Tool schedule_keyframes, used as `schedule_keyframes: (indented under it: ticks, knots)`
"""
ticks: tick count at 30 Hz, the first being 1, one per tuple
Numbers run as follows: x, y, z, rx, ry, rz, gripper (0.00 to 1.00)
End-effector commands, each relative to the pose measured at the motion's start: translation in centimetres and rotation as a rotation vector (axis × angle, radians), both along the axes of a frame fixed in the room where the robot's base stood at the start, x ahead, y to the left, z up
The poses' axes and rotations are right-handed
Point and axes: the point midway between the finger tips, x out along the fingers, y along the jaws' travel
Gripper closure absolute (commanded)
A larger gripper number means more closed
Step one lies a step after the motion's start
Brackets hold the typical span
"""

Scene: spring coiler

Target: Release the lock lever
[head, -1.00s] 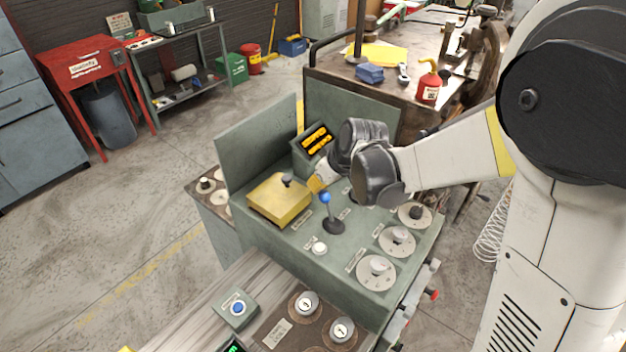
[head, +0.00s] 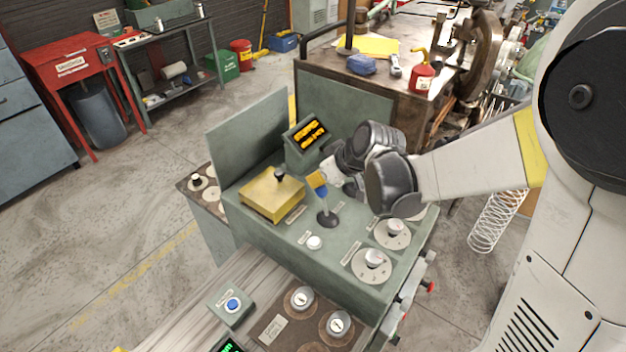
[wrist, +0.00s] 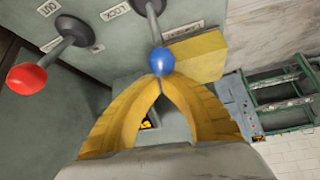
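The lock lever is a grey stalk with a blue ball (head: 322,191) on the green machine's top. In the wrist view its blue ball (wrist: 162,62) sits right at my fingertips, and a LOCK label lies beside its stalk. My gripper (wrist: 158,78) has yellow fingers whose tips meet just below the ball in the picture. The ball does not look enclosed between them, and I cannot tell whether they touch it. In the head view my gripper (head: 317,180) covers the upper part of the ball.
A red-knobbed lever (wrist: 28,78) stands to the left in the wrist view. A yellow box (head: 270,196) with a black knob is left of the lock lever. A white button (head: 314,242) and dials (head: 374,260) lie in front. A lit display (head: 308,134) stands behind.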

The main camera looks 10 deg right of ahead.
Motion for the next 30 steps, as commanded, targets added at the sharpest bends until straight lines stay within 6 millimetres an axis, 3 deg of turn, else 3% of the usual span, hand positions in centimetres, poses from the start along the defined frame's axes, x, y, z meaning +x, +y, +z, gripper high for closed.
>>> schedule_keyframes:
  ticks: [9, 30]
  knots:
    - [-2.1, -2.2, 0.4, 0.166, -0.166, -0.004, 1.0]
    - [-4.9, -4.9, 0.7, 0.16, -0.159, 0.0, 1.0]
